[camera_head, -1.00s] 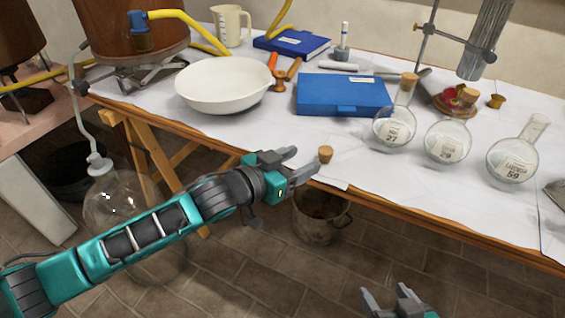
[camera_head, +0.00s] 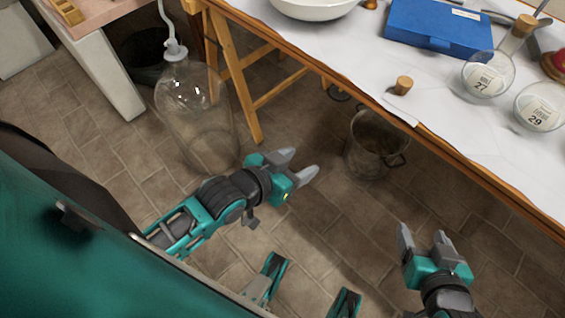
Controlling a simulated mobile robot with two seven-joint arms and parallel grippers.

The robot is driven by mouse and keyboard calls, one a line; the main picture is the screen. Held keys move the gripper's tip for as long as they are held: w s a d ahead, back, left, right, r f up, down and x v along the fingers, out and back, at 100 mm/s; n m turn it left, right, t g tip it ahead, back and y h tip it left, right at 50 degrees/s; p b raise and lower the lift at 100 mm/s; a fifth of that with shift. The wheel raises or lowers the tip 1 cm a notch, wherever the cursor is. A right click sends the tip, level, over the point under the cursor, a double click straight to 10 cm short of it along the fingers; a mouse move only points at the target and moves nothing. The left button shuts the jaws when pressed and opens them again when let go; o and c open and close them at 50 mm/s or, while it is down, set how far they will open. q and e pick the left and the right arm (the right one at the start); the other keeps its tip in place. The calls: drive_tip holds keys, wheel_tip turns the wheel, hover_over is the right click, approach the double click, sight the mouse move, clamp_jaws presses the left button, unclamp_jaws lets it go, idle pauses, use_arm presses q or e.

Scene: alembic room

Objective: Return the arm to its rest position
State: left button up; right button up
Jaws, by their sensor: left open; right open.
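My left gripper (camera_head: 300,167) is open and empty, in front of the table and over the tiled floor. My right gripper (camera_head: 422,240) is open and empty at the lower right, also over the floor in front of the table. Neither gripper touches anything. A cork (camera_head: 403,85) stands on the white-covered table (camera_head: 350,50) near its front edge, apart from both grippers.
Round flasks labelled 27 (camera_head: 484,84) and 29 (camera_head: 537,113), a blue case (camera_head: 440,26) and a white bowl (camera_head: 314,8) are on the table.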

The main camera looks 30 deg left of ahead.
use_arm(q)
drive_tip(key=s+a+r+y+p, duration=0.2)
drive_tip(key=s+a+r+p, duration=0.1)
drive_tip(key=p, duration=0.6)
drive_tip(key=shift+s+a+r+n+g+p, duration=0.2)
drive_tip(key=shift+s+a+n+g+p, duration=0.15)
drive_tip(key=shift+s+a, duration=0.4)
use_arm(e)
wheel_tip(320, 180, up, 5)
drive_tip(key=s+d+h, duration=0.1)
drive_tip(key=d, duration=0.2)
drive_tip(key=shift+s+r, duration=0.15)
drive_tip(key=shift+s, duration=0.15)
use_arm(q)
drive_tip(key=shift+w+a, duration=0.1)
drive_tip(key=shift+f, duration=0.1)
drive_tip(key=shift+c, duration=0.4)
use_arm(e)
drive_tip(key=shift+c, duration=0.3)
